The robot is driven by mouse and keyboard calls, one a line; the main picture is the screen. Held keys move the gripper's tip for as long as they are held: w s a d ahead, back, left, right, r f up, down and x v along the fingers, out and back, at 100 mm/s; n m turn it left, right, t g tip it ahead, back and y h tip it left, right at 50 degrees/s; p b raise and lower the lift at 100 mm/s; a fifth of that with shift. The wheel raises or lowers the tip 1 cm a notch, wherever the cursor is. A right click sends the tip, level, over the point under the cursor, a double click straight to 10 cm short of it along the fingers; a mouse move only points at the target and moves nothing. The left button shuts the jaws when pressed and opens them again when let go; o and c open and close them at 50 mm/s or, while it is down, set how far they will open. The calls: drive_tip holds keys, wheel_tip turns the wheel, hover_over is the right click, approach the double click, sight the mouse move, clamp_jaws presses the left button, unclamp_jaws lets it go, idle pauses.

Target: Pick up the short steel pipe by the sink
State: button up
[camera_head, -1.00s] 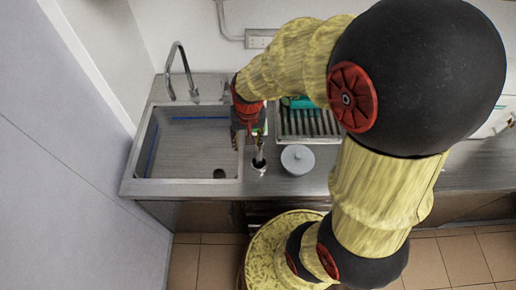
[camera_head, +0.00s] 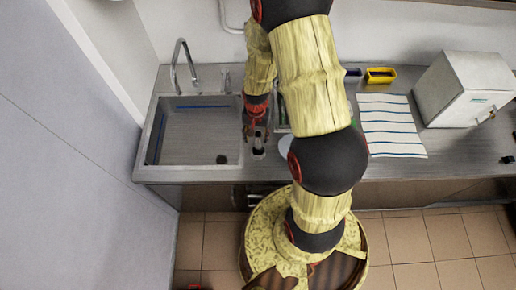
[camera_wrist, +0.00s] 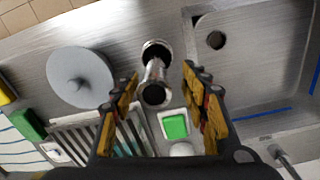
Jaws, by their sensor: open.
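The short steel pipe (camera_wrist: 154,72) stands upright on the steel counter beside the sink, its open top end facing the wrist camera. It also shows in the head view (camera_head: 259,143), just right of the sink basin (camera_head: 190,140). My gripper (camera_wrist: 161,74) is open and empty, with one finger on either side of the pipe in the wrist view. The pipe appears between the fingers, nearer the left one; I cannot tell how far below the fingertips it is.
A round grey lid (camera_wrist: 80,77) lies close to the pipe. A drying rack (camera_wrist: 95,135) and a small container with green contents (camera_wrist: 175,125) are nearby. The faucet (camera_head: 182,65) rises behind the sink. A striped cloth (camera_head: 390,125) and white box (camera_head: 465,88) are farther right.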

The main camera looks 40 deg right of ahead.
sight(258, 151)
drive_tip(key=shift+s+d+f+p, duration=0.1)
drive_tip(key=shift+f+p, duration=0.1)
drive_tip(key=shift+f, duration=1)
drive_tip(key=shift+s+d+f+p, duration=0.1)
drive_tip(key=shift+f+p, duration=0.1)
drive_tip(key=shift+f, duration=1)
drive_tip(key=shift+c, duration=1.4)
drive_tip(key=c, duration=0.8)
drive_tip(key=shift+r, duration=0.15)
